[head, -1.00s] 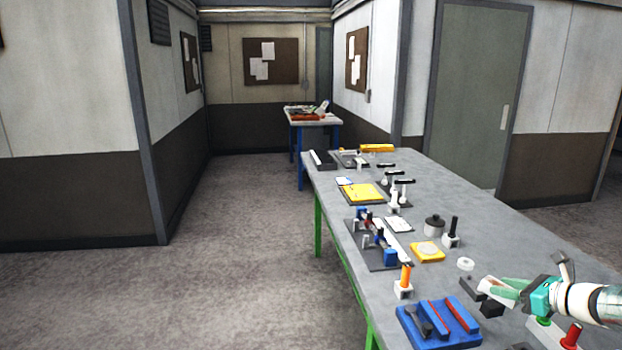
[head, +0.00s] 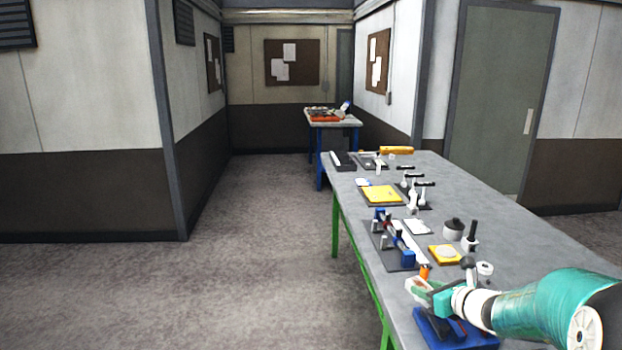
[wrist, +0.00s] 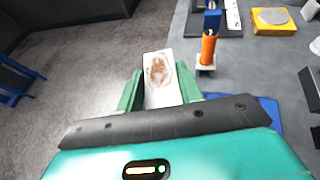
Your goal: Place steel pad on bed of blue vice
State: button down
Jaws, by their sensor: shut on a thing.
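My gripper (head: 424,288) is shut on a pale rectangular pad (wrist: 158,75) with a rusty brown patch, which I take to be the steel pad. In the wrist view the pad sticks out forward between the two green fingers. It also shows in the head view (head: 416,284), held above the table's left edge. The blue vice (head: 408,257), as I read it, is the piece with blue end blocks and grey rails on a dark plate, farther along the table from my gripper.
An orange-handled tool (wrist: 208,48) stands upright just right of the pad. A yellow block with a grey disc (head: 445,254) and a dark pot (head: 453,230) stand right of the vice. Open floor lies left.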

jog(key=s+a+f, duration=0.2)
jog(key=a+f, duration=0.1)
jog(key=a, duration=0.3)
jog(key=s+a+f+m+h, duration=0.1)
jog(key=s+a+f, duration=0.2)
jog(key=a, duration=0.4)
jog(key=shift+s+f+t, duration=0.2)
jog(key=shift+f+t, duration=0.1)
jog(key=shift+f, duration=0.1)
jog(key=shift+w, duration=0.1)
